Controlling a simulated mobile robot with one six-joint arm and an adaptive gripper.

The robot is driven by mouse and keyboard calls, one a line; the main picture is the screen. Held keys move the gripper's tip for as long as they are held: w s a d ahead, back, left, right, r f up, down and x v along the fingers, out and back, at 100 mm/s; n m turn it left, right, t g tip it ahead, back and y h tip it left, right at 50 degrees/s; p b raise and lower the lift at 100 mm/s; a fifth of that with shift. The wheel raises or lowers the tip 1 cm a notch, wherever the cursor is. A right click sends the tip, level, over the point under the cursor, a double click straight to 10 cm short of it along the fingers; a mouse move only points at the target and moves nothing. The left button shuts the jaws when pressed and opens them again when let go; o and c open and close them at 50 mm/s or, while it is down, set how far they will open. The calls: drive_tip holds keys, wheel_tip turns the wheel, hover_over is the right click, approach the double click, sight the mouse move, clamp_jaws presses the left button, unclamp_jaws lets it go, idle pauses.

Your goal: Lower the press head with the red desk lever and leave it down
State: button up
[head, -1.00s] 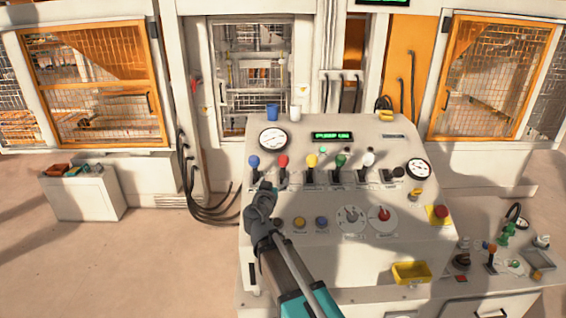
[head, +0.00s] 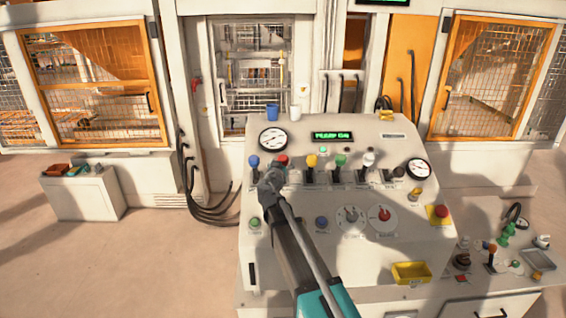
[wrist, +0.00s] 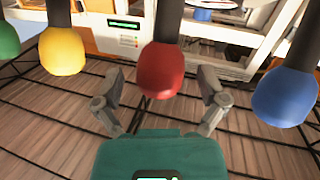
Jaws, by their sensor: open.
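The red desk lever (head: 282,160) stands in the row of coloured levers on the sloped desk, between the blue lever (head: 253,160) and the yellow lever (head: 312,160). My gripper (head: 274,174) is at the red lever and partly hides its shaft. In the wrist view, the red knob (wrist: 160,85) lies between the two open fingers, with a gap showing on each side. The press (head: 255,75) is behind the window of the cabinet at the back; its head's height is too small to tell.
The blue knob (wrist: 284,96) and yellow knob (wrist: 62,52) flank the fingers in the wrist view. A lit display (head: 332,136) reads "PUMP ON". A blue cup (head: 272,112) and a white cup (head: 295,112) stand on the desk's top edge. A yellow tray (head: 411,273) sits low right.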

drive_tip(key=shift+w+d, duration=0.1)
drive_tip(key=shift+w, duration=0.35)
